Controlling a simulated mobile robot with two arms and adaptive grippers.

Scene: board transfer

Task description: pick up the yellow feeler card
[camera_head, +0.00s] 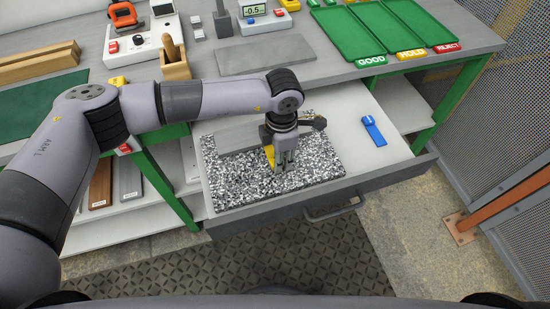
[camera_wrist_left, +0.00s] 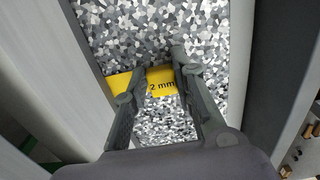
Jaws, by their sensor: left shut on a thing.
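The yellow feeler card (camera_wrist_left: 161,86), marked "2 mm", lies across the space between my left gripper's fingers in the left wrist view. In the head view only a small yellow part of the card (camera_head: 269,155) shows beside the fingers. My left gripper (camera_head: 284,157) points down over the speckled slab (camera_head: 310,180) in the open drawer. Its fingers also show in the left wrist view (camera_wrist_left: 155,72), shut on the card. Whether the card touches the slab I cannot tell. My right gripper is not in view.
The workbench above carries a grey plate (camera_head: 265,54), a wooden holder (camera_head: 175,66) and green trays (camera_head: 350,33). Mesh fencing stands at right.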

